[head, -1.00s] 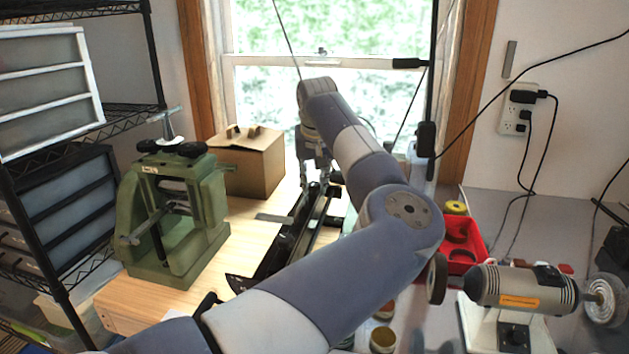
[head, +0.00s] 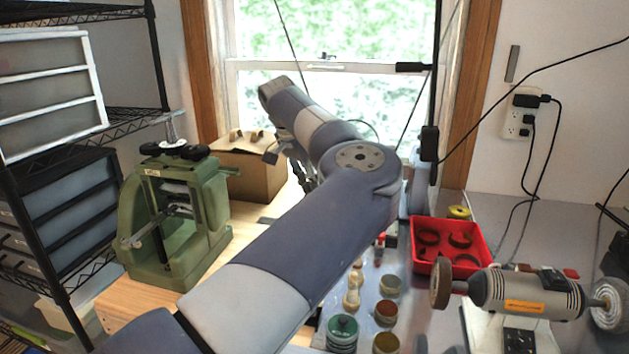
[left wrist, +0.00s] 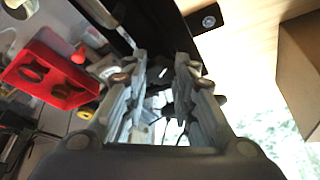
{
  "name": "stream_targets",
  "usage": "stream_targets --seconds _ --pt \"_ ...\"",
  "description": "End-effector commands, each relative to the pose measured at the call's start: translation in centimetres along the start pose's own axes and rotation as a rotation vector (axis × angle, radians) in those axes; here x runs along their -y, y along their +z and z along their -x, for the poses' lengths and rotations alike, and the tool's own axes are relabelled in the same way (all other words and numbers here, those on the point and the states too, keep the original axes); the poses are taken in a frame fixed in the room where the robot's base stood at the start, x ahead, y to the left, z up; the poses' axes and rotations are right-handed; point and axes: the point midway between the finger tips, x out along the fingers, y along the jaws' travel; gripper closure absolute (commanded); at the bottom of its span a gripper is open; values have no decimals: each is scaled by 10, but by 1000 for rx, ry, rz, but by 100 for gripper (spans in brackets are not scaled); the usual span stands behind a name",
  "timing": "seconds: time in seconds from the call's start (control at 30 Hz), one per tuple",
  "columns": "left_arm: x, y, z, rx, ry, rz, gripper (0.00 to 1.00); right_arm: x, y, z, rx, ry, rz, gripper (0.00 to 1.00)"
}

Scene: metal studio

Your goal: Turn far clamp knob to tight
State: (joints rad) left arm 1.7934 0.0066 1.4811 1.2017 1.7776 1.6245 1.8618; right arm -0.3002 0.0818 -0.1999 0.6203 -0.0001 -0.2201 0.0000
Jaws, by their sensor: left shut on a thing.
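My left gripper (head: 306,180) is at the far end of the wooden bench, beside the cardboard box. In the left wrist view its two fingers (left wrist: 168,68) stand with a narrow gap, and a small dark grey part shows between them. I take this to be the far clamp knob, though its shape and pointer are unclear. The black body of the clamped tool (left wrist: 168,32) runs just beyond the fingers. In the head view my left arm hides most of that tool and the knob. My right gripper is not in view.
A green press (head: 180,215) stands left on the bench, with a cardboard box (head: 250,174) behind it. A red tray (head: 483,246) of dark rings, several jars (head: 342,330) and a bench grinder (head: 525,290) lie right. A wire shelf (head: 135,125) borders the left.

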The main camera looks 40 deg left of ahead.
Motion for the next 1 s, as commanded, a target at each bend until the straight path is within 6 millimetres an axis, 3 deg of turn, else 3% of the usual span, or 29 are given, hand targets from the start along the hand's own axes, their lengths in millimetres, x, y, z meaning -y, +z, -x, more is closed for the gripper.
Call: stream_targets --seconds 0.7,1.0 --pt "7 -4 4 -4 259 -625 99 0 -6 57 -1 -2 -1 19" --pt "8 -5 3 -4 337 -818 99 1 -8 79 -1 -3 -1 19"
